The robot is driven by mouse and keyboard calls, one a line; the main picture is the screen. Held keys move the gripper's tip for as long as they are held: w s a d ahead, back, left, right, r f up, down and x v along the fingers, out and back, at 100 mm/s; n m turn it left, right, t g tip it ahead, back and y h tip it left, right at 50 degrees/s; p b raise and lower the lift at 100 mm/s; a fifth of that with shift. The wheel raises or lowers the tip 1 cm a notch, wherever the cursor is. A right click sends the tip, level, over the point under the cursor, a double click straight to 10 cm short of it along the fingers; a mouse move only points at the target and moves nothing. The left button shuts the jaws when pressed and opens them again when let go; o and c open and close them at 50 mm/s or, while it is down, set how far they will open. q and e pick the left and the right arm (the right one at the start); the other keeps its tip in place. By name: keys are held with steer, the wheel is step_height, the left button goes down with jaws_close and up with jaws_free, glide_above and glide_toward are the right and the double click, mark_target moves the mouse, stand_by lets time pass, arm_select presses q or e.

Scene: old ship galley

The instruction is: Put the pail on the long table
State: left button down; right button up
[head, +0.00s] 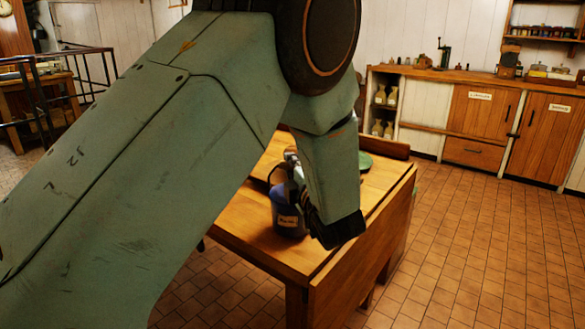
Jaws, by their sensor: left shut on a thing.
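My left arm hides the rear part of the table and some of the gripper's fingers. My right gripper is not in view.
A round green thing (366,163) lies toward the table's far end, partly hidden. A wooden counter (480,116) with cupboards and small items runs along the back wall. A dark railing (60,85) stands at the left. The tiled floor (490,245) on the right is clear.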

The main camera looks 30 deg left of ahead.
arm_select(q)
steer(key=c, duration=1.5)
jaws_free()
steer(key=shift+d+f, duration=0.1)
steer(key=shift+f, duration=0.1)
steer(key=shift+o, duration=1.1)
steer(key=shift+r, duration=0.1)
